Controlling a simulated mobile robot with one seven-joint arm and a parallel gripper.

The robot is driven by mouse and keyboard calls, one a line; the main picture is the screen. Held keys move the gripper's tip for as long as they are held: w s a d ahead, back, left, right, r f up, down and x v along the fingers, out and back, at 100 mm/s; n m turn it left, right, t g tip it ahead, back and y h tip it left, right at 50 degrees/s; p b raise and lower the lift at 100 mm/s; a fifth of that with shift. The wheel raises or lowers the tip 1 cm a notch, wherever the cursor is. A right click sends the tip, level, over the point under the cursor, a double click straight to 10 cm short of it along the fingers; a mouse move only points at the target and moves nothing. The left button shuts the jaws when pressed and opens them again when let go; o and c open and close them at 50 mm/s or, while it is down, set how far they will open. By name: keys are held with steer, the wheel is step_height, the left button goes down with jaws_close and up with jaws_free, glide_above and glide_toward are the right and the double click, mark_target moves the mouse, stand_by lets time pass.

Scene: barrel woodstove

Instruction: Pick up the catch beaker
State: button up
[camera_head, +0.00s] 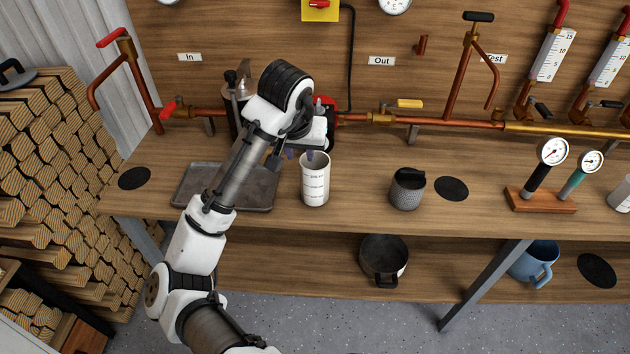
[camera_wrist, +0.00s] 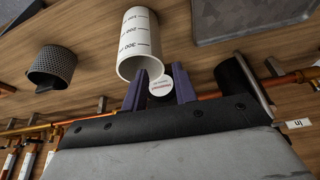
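A white graduated beaker (camera_head: 315,183) stands upright on the wooden bench, right of a grey tray; I take it for the catch beaker. It also shows in the wrist view (camera_wrist: 141,42), with its open rim toward me. My gripper (camera_head: 302,155) is just behind and above the beaker's rim in the head view. Its two purple fingers (camera_wrist: 160,88) are apart in the wrist view, with the left finger overlapping the rim. The beaker is not between them, and I cannot tell whether they touch it. A small white disc with red lettering (camera_wrist: 161,86) shows between the fingers.
The grey tray (camera_head: 184,192) lies under my arm. A perforated dark cup (camera_head: 407,190) stands right of the beaker. Copper pipes (camera_head: 350,119) run behind. Two gauges on a wooden block (camera_head: 540,200) and a partly cut-off pale container (camera_head: 621,194) are at right. Bench between beaker and cup is clear.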

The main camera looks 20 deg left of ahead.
mark_target(316, 180)
steer(key=shift+x, duration=2.1)
steer(key=shift+s+a, duration=0.1)
steer(key=shift+s, duration=0.05)
jaws_close()
